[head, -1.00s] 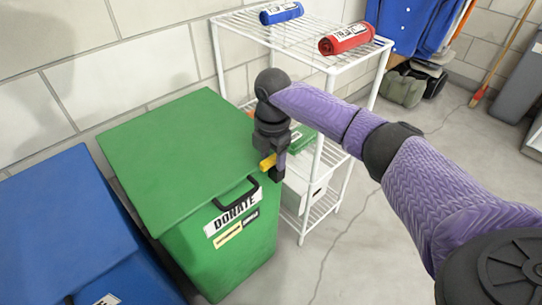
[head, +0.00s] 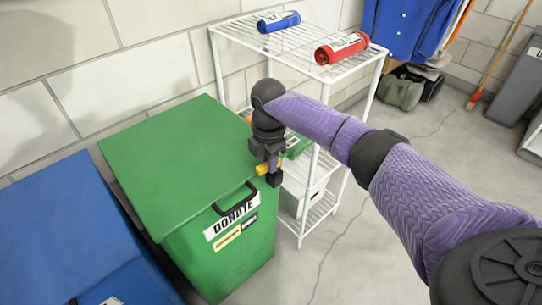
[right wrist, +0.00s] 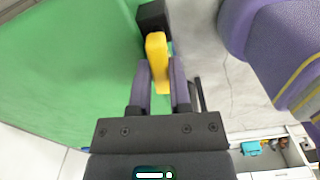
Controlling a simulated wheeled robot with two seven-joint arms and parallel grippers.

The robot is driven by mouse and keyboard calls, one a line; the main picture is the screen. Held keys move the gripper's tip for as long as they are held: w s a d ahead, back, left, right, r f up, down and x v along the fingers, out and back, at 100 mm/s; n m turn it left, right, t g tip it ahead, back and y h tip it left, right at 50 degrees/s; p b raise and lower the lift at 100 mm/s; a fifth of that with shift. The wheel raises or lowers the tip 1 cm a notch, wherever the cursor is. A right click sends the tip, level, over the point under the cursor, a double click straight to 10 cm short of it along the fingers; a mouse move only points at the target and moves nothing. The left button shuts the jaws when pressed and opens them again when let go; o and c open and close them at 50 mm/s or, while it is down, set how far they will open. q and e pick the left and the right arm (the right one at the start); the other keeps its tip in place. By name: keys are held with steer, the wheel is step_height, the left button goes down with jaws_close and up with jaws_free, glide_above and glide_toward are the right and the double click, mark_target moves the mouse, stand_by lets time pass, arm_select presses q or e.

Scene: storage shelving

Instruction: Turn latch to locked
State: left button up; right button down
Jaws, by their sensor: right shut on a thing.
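The green donate bin (head: 180,165) has a closed lid with a black handle (head: 236,199) at its front edge. A yellow latch (head: 262,169) sits at the bin's right edge, on a black mount (right wrist: 152,17) seen in the right wrist view. My right gripper (head: 273,172) is at the latch. In the right wrist view, the yellow latch (right wrist: 157,55) lies between the two fingers of the right gripper (right wrist: 160,80), which are shut on it. Its exact angle is hard to judge. My left gripper is not in view.
A blue bin (head: 65,225) stands left of the green bin. A white wire shelf (head: 300,60) stands close behind and right of my gripper, with a blue roll (head: 278,21) and a red roll (head: 341,48) on top. The floor at right is mostly clear.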

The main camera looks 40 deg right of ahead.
steer(key=m+p, duration=0.2)
steer(key=shift+w+r+m, duration=0.2)
steer(key=shift+m, duration=0.1)
steer(key=m, duration=0.2)
steer(key=m+p, duration=0.1)
steer(key=shift+w+d+f+m, duration=0.15)
steer(key=shift+w+m, duration=0.1)
steer(key=shift+m, duration=0.05)
steer(key=m, duration=0.2)
steer(key=shift+w+d+m, duration=0.15)
steer(key=shift+m, duration=0.25)
steer(key=m, duration=0.4)
steer(key=shift+w+d+p, duration=0.2)
steer(key=shift+d+p, duration=0.1)
steer(key=shift+d+m, duration=0.15)
steer(key=shift+m, duration=0.85)
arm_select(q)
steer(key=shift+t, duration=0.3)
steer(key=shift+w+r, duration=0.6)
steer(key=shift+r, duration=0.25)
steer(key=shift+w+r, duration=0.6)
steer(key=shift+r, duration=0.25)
arm_select(e)
steer(key=shift+m, duration=0.6)
steer(key=shift+d, duration=0.1)
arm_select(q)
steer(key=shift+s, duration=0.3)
